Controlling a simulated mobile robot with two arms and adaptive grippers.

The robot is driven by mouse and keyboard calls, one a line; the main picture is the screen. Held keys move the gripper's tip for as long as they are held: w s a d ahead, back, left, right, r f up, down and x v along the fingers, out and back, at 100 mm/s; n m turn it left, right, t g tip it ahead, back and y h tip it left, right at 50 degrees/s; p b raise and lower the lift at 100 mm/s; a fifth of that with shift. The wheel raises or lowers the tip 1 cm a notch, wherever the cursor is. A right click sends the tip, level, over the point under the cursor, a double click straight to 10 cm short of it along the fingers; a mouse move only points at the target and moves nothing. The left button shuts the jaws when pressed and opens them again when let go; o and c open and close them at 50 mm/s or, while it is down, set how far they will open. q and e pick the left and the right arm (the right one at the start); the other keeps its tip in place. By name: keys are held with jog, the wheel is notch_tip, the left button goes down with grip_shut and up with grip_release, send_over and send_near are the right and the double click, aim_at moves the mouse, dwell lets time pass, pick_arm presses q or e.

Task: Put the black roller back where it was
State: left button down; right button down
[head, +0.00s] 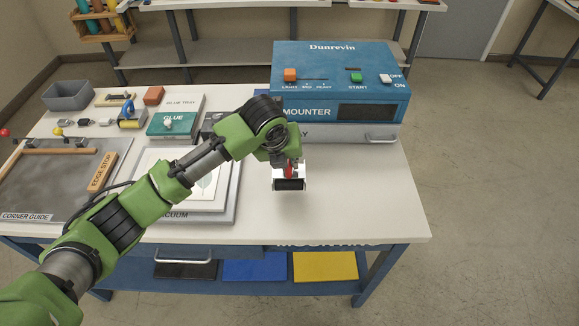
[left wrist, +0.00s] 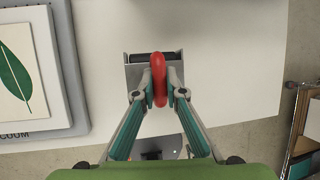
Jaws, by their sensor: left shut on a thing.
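My left gripper (head: 291,166) is shut on the red handle of the black roller (head: 290,184), over the bare white table in front of the mounter. In the left wrist view the fingertips (left wrist: 159,90) close on the sides of the red handle (left wrist: 160,78). The black cylinder (left wrist: 153,57) sits in a pale metal frame beyond the fingers. Whether the roller touches the table is hard to tell. My right gripper is in neither view.
The blue mounter (head: 335,80) stands at the back. The vacuum board (head: 195,217) with a leaf print lies left of the roller. The glue tray (head: 190,103), a blue-handled yellow roller (head: 131,121) and a grey bin (head: 67,95) are further left. The table's right front (head: 370,200) is clear.

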pick_arm(q)
jog(key=shift+w+f, duration=0.35)
jog(key=shift+f, duration=0.1)
notch_tip(320, 180, down, 3)
jog(key=shift+w+d+r+p, duration=0.1)
jog(key=shift+w+p, duration=0.05)
jog(key=shift+p, duration=0.8)
jog(key=shift+f, duration=0.3)
jog(key=shift+f, duration=0.3)
jog(key=shift+s+f, duration=0.25)
jog(key=shift+f, duration=0.1)
jog(key=c, duration=2.1)
grip_release()
jog(key=shift+s+f, duration=0.1)
jog(key=shift+f, duration=0.15)
